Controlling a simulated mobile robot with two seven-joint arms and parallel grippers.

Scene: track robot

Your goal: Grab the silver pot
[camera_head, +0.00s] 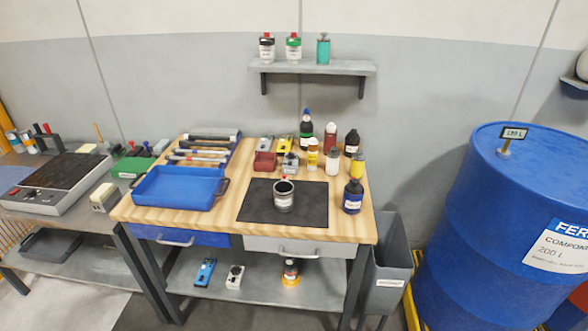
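A small silver pot (284,196) with a white label and a dark open-looking top stands upright on a black mat (258,214) on the wooden workbench. Something small and red shows at its top. Neither of my grippers is in the head view, and nothing is touching the pot.
A blue tray (180,188) lies left of the mat. A dark blue bottle (353,197) stands close to its right, with several bottles behind. A grey bin (389,262) and a large blue barrel (505,220) stand right of the workbench. A wall shelf (318,67) hangs above.

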